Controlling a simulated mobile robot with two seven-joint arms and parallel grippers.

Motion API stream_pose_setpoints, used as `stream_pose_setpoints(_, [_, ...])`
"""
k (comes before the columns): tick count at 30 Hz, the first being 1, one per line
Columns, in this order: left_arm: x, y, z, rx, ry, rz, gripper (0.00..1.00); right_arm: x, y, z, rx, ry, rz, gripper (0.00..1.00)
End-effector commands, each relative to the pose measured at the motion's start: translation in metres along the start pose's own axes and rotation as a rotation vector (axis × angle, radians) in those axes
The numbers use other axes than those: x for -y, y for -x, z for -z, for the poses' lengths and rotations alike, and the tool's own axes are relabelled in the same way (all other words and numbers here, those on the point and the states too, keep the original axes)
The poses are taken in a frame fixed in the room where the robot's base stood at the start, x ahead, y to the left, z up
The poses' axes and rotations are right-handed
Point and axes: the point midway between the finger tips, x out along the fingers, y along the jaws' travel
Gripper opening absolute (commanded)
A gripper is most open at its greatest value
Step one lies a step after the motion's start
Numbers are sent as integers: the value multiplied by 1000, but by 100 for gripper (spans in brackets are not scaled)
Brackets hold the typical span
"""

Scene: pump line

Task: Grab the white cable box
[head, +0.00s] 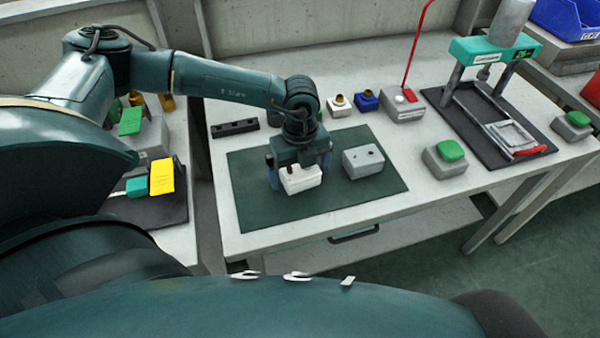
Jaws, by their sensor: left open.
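A small white box (303,182) with a dark reddish fitting on top sits on the dark green mat (345,202); it looks like the white cable box. My left gripper (299,172) points down directly over it and is open. One finger shows at each side of the box, and the palm hides part of its top and back. I cannot tell whether the fingers touch it. A second, light grey box (363,163) with two dark holes on top stands to the right on the same mat, clear of the gripper. My right gripper is not in view.
Behind the mat are a black holed block (235,128), a small white block (339,107), a blue block (365,100) and a grey box with a red lever (402,106). A green button box (445,158) and a teal press (495,50) stand right. The mat's front is clear.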

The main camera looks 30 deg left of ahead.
Motion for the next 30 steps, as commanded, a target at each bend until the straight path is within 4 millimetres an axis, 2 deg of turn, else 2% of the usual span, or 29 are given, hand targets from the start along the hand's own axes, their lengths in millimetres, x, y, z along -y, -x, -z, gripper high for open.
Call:
stream_pose_setpoints(3, [0,0,0,0,0,0,98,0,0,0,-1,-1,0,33])
stream_pose_setpoints(21, [0,1,0,0,0,1,50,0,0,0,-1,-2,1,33])
stream_pose_setpoints(27, [0,2,0,0,0,1,50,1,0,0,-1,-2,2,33])
stream_pose_setpoints(30, [1,8,0,0,1,4,50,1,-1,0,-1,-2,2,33])
